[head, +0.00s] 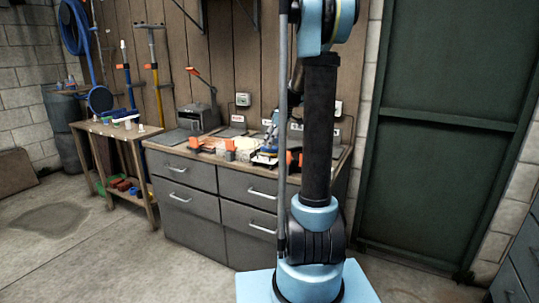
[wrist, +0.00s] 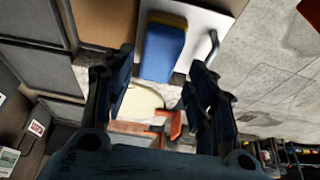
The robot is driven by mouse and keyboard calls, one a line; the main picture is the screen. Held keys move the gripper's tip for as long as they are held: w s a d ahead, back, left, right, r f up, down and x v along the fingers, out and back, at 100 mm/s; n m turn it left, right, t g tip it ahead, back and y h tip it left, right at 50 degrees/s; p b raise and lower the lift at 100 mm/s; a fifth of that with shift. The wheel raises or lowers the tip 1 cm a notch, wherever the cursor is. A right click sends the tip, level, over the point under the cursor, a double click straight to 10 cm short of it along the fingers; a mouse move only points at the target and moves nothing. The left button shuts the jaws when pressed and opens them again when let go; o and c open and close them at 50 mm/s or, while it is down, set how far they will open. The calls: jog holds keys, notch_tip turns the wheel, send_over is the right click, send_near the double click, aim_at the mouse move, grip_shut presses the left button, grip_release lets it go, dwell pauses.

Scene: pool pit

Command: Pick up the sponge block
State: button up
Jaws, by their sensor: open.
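A blue block with a yellow-brown edge (wrist: 163,50), which looks like the sponge block, lies on a pale flat surface in the wrist view. My gripper (wrist: 160,60) is open, with one dark finger on each side of the picture. The block shows in the gap between the fingertips and beyond them, and nothing is held. How far the fingers are from it I cannot tell. In the head view a small blue thing (head: 267,150) sits on the bench top, partly hidden among other items; I cannot make out its shape.
A grey drawer bench (head: 190,205) stands against the plank wall. A grey box-like machine (head: 198,118) is on its left part. A cream rounded thing (wrist: 142,101) and orange pieces (wrist: 172,125) show between my fingers. A wooden side table (head: 100,130) stands left; the floor in front is clear.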

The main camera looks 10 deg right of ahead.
jog(key=x, duration=0.5)
jog(key=shift+s+d+f, duration=0.1)
jog(key=shift+d, duration=0.15)
jog(key=c, duration=0.9)
notch_tip(320, 180, up, 10)
jog(key=shift+r, duration=0.1)
jog(key=o, duration=0.3)
jog(key=shift+c, duration=0.6)
